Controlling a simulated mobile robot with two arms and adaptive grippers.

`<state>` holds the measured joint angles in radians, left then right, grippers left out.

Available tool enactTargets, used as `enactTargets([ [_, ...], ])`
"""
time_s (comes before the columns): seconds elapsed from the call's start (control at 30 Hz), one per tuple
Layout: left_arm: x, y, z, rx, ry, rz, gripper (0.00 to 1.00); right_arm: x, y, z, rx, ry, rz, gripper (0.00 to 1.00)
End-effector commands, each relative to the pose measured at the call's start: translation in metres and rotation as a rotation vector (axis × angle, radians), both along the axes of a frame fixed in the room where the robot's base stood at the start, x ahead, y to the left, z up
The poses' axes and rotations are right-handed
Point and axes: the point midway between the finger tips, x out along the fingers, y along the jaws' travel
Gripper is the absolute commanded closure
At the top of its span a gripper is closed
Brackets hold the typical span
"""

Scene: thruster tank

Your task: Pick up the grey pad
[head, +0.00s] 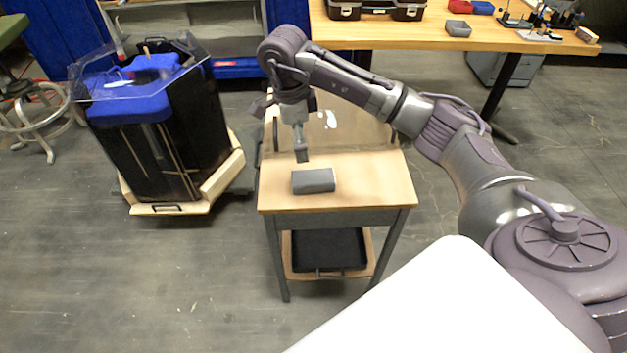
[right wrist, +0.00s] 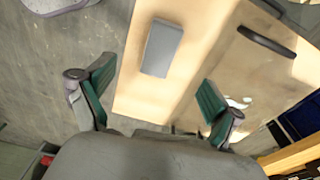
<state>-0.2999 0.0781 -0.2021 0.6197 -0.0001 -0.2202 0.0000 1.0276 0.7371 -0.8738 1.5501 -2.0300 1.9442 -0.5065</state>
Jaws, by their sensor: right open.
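The grey pad (head: 313,181) is a small block lying flat on the top of a small wooden table (head: 375,190). In the right wrist view the pad (right wrist: 161,48) lies on the pale wood beyond my fingertips, nearer the table's left edge. My right gripper (head: 302,155) points down just above and behind the pad in the head view, apart from it. In the right wrist view my right gripper (right wrist: 155,95) has its two green-faced fingers spread wide with nothing between them. My left gripper is not in view.
A black tray (head: 328,250) sits on the table's lower shelf. A cart with a blue top and clear cover (head: 150,120) stands to the left. A long workbench (head: 400,38) with cases and bins is at the back. Grey floor lies open around the small table.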

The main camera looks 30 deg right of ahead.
Motion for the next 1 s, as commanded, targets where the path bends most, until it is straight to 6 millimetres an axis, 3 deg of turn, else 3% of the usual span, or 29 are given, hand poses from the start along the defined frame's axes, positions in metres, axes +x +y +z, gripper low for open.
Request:
enactTargets([
  [0.13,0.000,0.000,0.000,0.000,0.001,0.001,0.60,-0.003,-0.016,-0.008,-0.054,0.018,-0.014,0.08],
  [0.43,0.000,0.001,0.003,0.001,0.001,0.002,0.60,-0.007,-0.022,-0.065,-0.048,0.018,-0.013,0.08],
  [0.67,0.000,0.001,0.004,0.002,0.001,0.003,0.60,-0.008,-0.024,-0.082,-0.047,0.014,-0.011,0.08],
  [1.0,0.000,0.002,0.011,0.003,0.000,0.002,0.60,-0.011,-0.028,-0.126,-0.046,0.015,-0.012,0.08],
])
